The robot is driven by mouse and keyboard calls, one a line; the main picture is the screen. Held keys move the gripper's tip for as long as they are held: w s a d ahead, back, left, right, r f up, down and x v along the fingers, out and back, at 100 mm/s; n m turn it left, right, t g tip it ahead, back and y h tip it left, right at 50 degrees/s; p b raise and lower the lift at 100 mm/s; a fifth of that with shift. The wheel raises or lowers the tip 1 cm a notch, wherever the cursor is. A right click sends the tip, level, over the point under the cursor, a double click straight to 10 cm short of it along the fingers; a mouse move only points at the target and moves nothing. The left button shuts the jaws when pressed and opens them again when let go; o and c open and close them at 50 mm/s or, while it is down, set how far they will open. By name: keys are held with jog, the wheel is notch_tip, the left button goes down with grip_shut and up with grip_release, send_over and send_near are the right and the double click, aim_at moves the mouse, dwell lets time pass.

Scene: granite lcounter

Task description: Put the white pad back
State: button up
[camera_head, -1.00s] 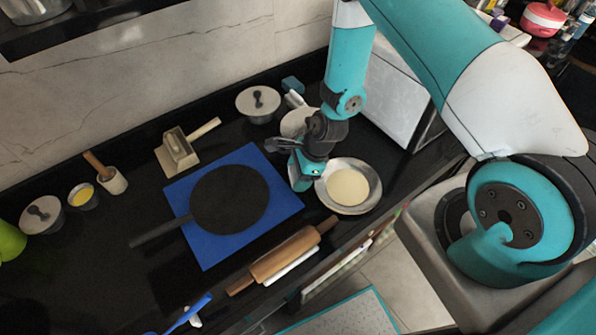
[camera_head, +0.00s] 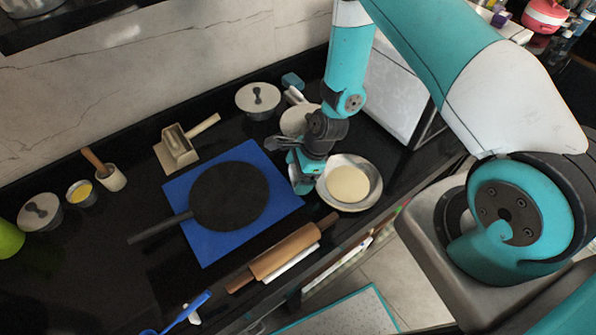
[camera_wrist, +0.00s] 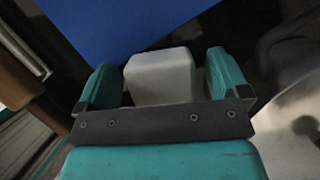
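The white pad (camera_wrist: 160,78) is a small, pale block in the wrist view, lying between my two fingers. My gripper (camera_wrist: 165,82) has a teal finger on each side of it, with a narrow dark gap between pad and fingers, so it looks open around the pad. In the head view my gripper (camera_head: 304,186) points down at the dark counter, between the blue mat (camera_head: 285,205) and the metal bowl (camera_head: 374,172). My gripper hides the pad there.
A black pan (camera_head: 228,196) lies on the blue mat. The bowl with pale contents stands close to the right of my gripper. A wooden rolling pin (camera_head: 285,250) lies near the front edge. A lidded pot (camera_head: 258,100) stands behind.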

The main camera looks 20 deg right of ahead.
jog(key=b+v, duration=0.3)
jog(key=v, duration=1.4)
jog(key=s+a+r+n+b, duration=0.3)
jog(key=s+a+r+n, duration=0.3)
jog(key=a+r+n, duration=0.5)
jog(key=s+r+n+g+b, duration=0.1)
jog(key=s+r+n, duration=0.4)
jog(key=s+n, duration=0.5)
jog(key=n, duration=0.6)
jog(key=shift+s+r, duration=0.3)
jog(key=shift+s, duration=0.05)
